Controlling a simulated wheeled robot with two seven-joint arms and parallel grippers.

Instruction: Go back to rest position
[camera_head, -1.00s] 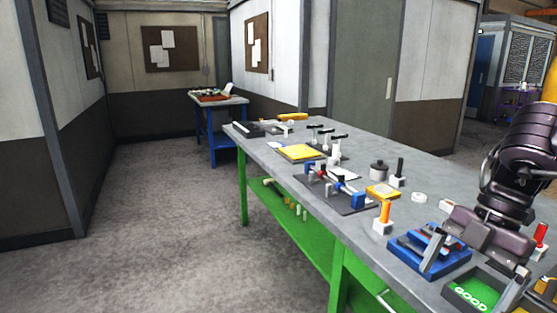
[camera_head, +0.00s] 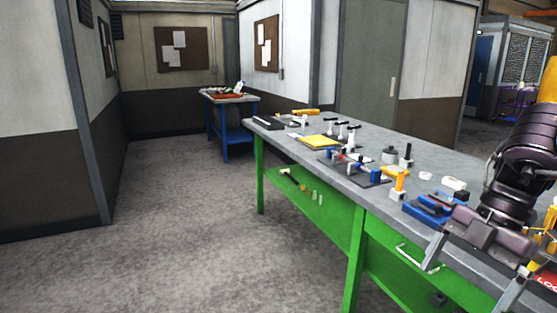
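My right gripper (camera_head: 468,283) comes in from the right edge on its dark arm. Its two grey fingers are spread wide with nothing between them. In the picture it overlaps the front edge of the grey-topped green workbench (camera_head: 350,185), near the blue fixture (camera_head: 430,208). I cannot tell its exact height above the bench. My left gripper is not in view.
A red labelled piece (camera_head: 546,281) shows at lower right. A blue table (camera_head: 230,125) stands behind. The floor (camera_head: 190,230) at left is clear.

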